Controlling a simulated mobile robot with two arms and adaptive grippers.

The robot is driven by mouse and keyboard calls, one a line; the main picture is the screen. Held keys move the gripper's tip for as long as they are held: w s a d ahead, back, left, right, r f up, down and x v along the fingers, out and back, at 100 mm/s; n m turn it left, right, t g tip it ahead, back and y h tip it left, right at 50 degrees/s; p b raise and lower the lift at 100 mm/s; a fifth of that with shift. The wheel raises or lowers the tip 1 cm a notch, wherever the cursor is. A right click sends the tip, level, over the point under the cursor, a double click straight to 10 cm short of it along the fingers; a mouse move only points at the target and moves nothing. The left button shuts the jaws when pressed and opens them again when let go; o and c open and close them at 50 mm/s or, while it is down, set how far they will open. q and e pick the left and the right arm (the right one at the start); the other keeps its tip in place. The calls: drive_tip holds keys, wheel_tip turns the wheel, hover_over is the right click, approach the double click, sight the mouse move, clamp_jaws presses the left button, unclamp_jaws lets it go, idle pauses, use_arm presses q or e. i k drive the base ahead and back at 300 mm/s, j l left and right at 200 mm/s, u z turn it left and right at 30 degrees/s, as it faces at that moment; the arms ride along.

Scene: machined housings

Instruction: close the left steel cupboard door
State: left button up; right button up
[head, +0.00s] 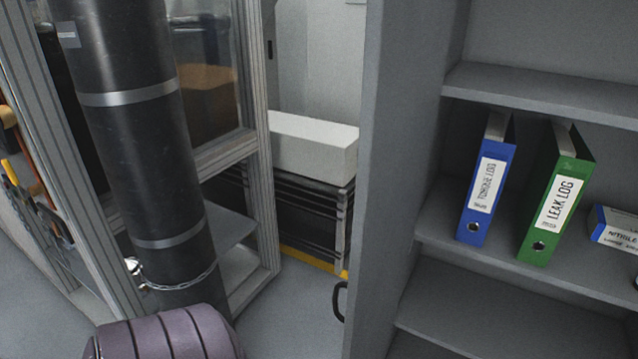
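The grey steel cupboard (540,88) stands open at the right, with its shelves in view. Its left door (395,190) appears swung open and juts towards me, with its inner face showing. A black bow handle (339,301) sticks out from the far side of this door, low down. The door's lower end runs out of the picture. Neither of my grippers is in view.
A blue binder (484,185) and a green binder (553,200) stand on a shelf beside a glove box (617,230). A dark banded cylinder (150,150) with a chain stands left, before a framed enclosure (258,150). Grey floor (290,315) shows left of the door.

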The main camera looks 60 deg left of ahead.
sight(407, 43)
drive_tip(key=j+u, duration=0.15)
drive_tip(key=j, duration=0.55)
drive_tip(key=j+u, duration=0.15)
drive_tip(key=j, duration=0.5)
drive_tip(key=i, duration=0.05)
